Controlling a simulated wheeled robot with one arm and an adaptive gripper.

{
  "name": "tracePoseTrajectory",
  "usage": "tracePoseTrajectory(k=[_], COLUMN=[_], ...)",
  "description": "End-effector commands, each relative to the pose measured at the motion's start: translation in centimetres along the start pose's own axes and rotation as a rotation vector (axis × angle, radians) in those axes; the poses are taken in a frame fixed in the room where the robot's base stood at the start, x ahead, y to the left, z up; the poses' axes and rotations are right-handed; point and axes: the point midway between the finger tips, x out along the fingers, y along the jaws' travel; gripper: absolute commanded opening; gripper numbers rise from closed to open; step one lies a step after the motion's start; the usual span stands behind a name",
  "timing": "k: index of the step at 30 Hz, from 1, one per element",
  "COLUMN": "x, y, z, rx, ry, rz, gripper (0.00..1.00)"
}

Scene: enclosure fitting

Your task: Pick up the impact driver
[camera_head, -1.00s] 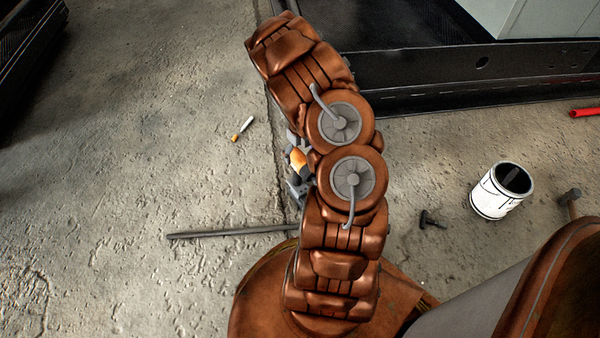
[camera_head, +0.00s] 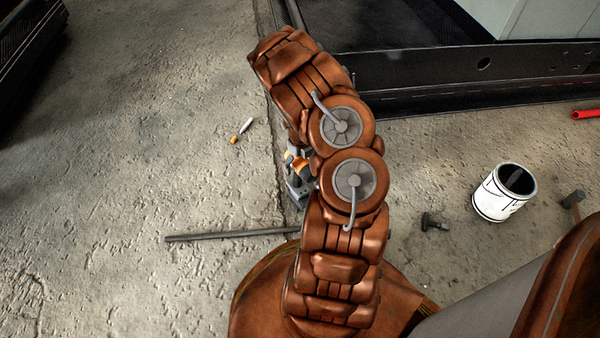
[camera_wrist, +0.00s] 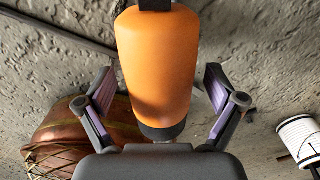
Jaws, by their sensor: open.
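The impact driver, with an orange body and dark ends, fills the upper middle of the wrist view (camera_wrist: 158,65). In the head view it shows as a small orange and grey shape (camera_head: 301,166) at the left side of my arm, partly hidden by it. My gripper (camera_wrist: 160,78) is open, with one finger on each side of the orange body. Gaps show between both fingers and the body, so I see no grip on it. The fingers cannot be made out clearly in the head view.
A long grey rod (camera_head: 230,235) lies on the concrete left of my arm. An orange and white screwdriver (camera_head: 242,130) lies at upper left. A white can (camera_head: 503,192), a small dark tool (camera_head: 433,222) and a hammer (camera_head: 573,199) are at right. A black frame (camera_head: 450,80) stands behind.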

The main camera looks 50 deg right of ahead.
Motion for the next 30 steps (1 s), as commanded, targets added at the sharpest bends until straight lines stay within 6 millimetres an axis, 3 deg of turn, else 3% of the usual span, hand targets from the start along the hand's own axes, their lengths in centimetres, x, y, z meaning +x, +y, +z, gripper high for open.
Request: tracePoseTrajectory(k=[13,30], x=[0.22,0.22], y=[0.02,0.03], z=[0.01,0.01], rx=[0.001,0.001], ry=[0.0,0.0], rz=[0.001,0.001], gripper=[0.93,0.35])
